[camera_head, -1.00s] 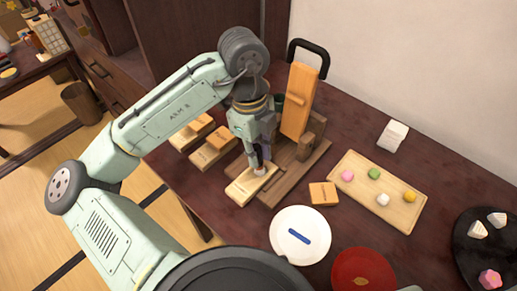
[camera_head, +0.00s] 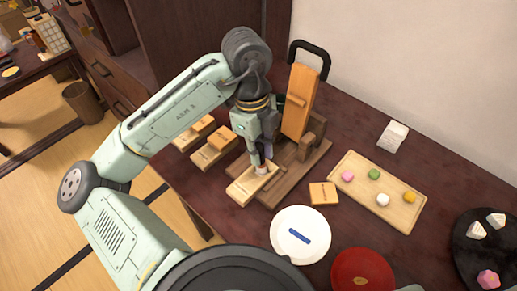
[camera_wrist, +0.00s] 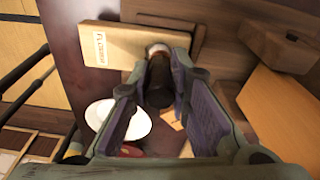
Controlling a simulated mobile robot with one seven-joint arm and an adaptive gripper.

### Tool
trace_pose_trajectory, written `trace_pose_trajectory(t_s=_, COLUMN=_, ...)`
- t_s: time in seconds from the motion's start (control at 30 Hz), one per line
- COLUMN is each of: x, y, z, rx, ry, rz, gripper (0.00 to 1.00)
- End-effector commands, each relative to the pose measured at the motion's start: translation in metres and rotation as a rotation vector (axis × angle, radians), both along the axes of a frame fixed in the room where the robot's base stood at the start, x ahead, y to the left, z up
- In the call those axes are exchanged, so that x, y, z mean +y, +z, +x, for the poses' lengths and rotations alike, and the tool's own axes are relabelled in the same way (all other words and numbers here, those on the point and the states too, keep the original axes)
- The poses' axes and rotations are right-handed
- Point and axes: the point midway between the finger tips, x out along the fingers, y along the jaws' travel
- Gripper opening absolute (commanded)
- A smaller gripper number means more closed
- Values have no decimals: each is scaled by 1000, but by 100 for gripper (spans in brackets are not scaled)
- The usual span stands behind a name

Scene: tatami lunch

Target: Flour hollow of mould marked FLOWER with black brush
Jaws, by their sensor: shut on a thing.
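The pale wooden mould marked FLOWER (camera_wrist: 112,47) lies at the edge of the wooden stand; in the head view the mould (camera_head: 247,186) is at the table's near left. My gripper (camera_wrist: 156,82) is shut on the dark handle of the brush (camera_wrist: 158,86), which points down. The brush's pale end (camera_head: 262,169) is at the mould's right end, over or touching it; I cannot tell which. The mould's hollow is hidden by the brush and gripper. My gripper (camera_head: 260,152) also shows in the head view, just above the mould.
A wooden stand (camera_head: 290,180) with an upright orange board (camera_head: 300,100) rises close right of my gripper. Other wooden moulds (camera_head: 212,152) lie to the left. A small wooden block (camera_head: 323,194), a tray of sweets (camera_head: 405,215), and a white plate (camera_head: 285,245) lie right and in front.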

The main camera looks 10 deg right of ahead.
Motion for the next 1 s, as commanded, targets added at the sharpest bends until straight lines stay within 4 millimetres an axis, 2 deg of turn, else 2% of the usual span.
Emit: trace_pose_trajectory(t_s=1.0, x=0, y=0, z=-3, rx=1, ry=-1, rz=1, gripper=0)
